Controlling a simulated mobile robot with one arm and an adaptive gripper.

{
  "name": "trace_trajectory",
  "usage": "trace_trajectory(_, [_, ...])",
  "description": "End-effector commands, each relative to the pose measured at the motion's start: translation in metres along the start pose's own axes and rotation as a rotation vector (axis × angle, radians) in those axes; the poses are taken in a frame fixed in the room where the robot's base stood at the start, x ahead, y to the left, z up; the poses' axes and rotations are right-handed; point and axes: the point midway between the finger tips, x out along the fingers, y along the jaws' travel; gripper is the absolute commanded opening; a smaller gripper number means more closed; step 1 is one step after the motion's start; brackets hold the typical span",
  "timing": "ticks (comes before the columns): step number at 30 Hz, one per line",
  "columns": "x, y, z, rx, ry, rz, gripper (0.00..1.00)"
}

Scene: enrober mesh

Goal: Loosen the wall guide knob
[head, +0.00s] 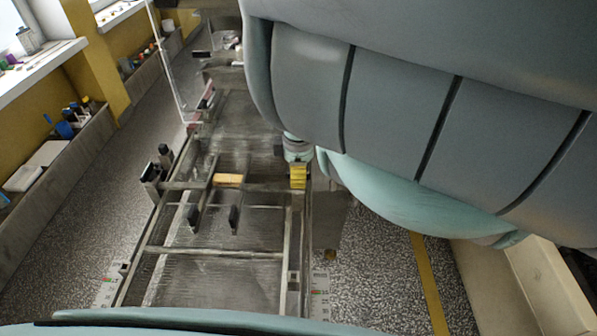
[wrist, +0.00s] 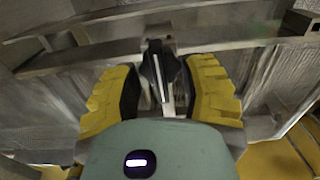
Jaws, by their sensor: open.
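A black knob with a pale metal stem (wrist: 161,68) stands out from a metal rail in the wrist view. My gripper (wrist: 163,82) is open, with one yellow, black-padded finger on each side of the knob. Gaps show between the pads and the knob, so it is not gripped. In the head view my gripper (head: 298,176) is at the right side rail of the mesh conveyor, and I cannot make out the knob there.
The mesh conveyor (head: 215,270) carries crossbars, black upright pieces (head: 233,217) and a yellow block (head: 228,180). Black fittings (head: 165,155) stand on its left rail. A low wall ledge with bottles (head: 68,125) runs at left.

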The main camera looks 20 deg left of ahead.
Motion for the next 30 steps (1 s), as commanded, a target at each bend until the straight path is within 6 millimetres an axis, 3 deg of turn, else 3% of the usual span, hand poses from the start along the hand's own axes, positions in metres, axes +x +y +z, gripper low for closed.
trace_trajectory(8, [-0.004, 0.001, 0.000, 0.002, 0.001, 0.002, 0.41])
trace_trajectory(21, [-0.053, 0.001, 0.002, 0.002, -0.003, 0.002, 0.41])
trace_trajectory(30, [-0.069, -0.001, 0.000, -0.006, -0.002, -0.003, 0.41])
